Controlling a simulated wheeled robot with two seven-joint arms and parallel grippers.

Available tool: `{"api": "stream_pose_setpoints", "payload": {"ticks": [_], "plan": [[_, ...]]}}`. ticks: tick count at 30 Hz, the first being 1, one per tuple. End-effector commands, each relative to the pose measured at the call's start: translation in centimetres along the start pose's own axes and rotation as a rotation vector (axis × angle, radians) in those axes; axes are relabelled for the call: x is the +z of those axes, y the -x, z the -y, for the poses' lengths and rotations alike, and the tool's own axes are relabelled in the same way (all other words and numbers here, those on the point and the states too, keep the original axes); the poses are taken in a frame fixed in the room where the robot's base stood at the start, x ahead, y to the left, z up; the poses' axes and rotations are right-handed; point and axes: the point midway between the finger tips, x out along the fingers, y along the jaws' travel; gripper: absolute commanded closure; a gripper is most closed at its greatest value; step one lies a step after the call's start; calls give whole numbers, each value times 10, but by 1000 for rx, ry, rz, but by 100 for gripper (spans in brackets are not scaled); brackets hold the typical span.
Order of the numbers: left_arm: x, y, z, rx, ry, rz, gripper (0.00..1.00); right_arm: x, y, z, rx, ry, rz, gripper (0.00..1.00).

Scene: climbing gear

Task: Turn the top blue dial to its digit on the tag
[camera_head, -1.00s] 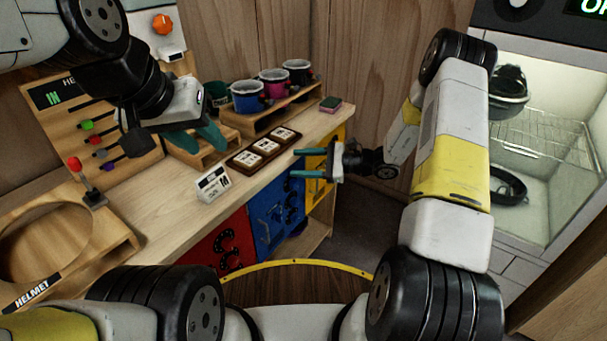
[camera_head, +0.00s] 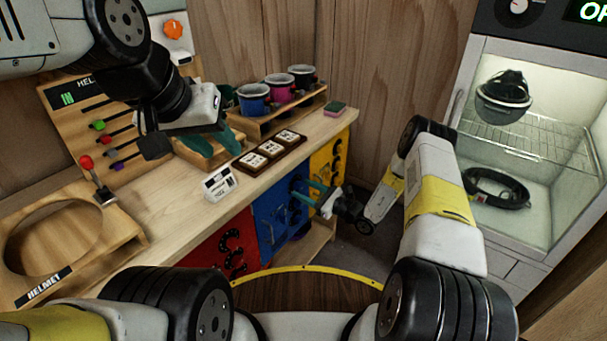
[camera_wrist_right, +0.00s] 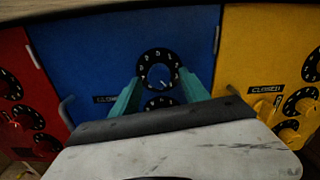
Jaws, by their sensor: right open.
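The top blue dial (camera_wrist_right: 158,73) is black with white digits around a blue knob on the blue door (camera_wrist_right: 90,60). My right gripper (camera_wrist_right: 161,88) is open, its teal fingers on either side of the dial's lower part in the wrist view; I cannot tell whether they touch the knob. A second blue dial (camera_wrist_right: 160,103) lies below, partly hidden by my gripper. In the head view my right gripper (camera_head: 312,192) is in front of the blue door (camera_head: 268,222). My left gripper (camera_head: 214,148) is open and empty above the counter. A white tag (camera_head: 219,184) stands on the counter, its print too small to read.
The red door (camera_head: 217,245) and yellow door (camera_head: 327,158) flank the blue one, with their own dials. Mugs stand on a wooden rack (camera_head: 270,122) behind. A lit cabinet (camera_head: 545,215) stands at the right.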

Motion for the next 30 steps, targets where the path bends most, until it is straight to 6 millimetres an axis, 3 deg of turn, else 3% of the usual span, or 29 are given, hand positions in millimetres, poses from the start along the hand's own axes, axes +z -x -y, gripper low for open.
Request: {"api": "stream_pose_setpoints", "payload": {"ticks": [11,14,20,30], "plan": [[0,0,0,0,0,0,64,0,-11,0,0,0,1,47],[0,0,0,0,0,0,64,0,-11,0,1,0,1,60],[0,0,0,0,0,0,64,0,-11,0,0,1,1,100],[0,0,0,0,0,0,64,1,-10,1,-2,-36,2,100]]}}
